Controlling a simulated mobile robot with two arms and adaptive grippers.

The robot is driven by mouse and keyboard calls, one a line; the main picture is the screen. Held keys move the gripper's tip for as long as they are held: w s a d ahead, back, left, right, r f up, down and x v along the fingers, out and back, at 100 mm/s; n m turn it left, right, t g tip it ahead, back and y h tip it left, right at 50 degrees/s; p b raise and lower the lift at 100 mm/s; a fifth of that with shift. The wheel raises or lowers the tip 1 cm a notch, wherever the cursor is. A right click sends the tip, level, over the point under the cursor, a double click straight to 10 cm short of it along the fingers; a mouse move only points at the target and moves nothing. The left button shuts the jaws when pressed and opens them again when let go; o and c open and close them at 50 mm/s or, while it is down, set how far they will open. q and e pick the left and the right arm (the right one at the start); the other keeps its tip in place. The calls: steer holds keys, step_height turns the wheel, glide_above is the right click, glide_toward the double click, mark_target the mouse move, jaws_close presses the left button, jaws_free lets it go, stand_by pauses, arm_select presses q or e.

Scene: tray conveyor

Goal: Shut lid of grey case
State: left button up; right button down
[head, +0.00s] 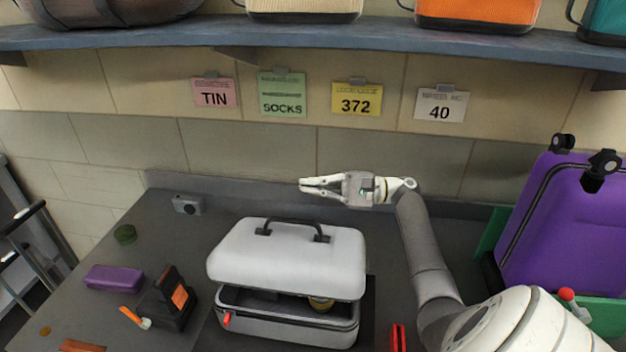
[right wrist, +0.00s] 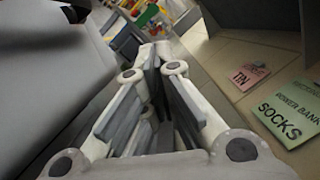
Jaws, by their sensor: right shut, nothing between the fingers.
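The grey case (head: 290,316) sits on the dark counter. Its lid (head: 287,254) is tilted partly open, with a gap at the front. A dark handle (head: 291,230) is on the lid, and a small yellowish item (head: 320,303) shows inside the case. A red latch or tag (head: 227,319) is at the case's front left. My right gripper (head: 302,186) is shut and empty, above and behind the lid, pointing left. In the right wrist view, the gripper (right wrist: 155,60) has the pale lid (right wrist: 50,75) beside it on the left. My left gripper is not in view.
A purple suitcase (head: 560,220) stands at right. A shelf with bags (head: 330,36) hangs above.

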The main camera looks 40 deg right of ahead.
mark_target(305, 230)
steer(key=s+a+p, duration=0.2)
steer(key=a, duration=0.1)
steer(key=shift+s+a+r, duration=0.25)
steer(key=shift+s+r, duration=0.1)
steer(key=shift+s, duration=0.05)
steer(key=shift+s+a+f+p, duration=0.2)
steer(key=shift+s+a+p, duration=0.15)
steer(key=shift+s+a, duration=0.3)
steer(key=shift+s+a+f+p, duration=0.25)
steer(key=shift+s+a, duration=0.25)
steer(key=shift+a, duration=0.25)
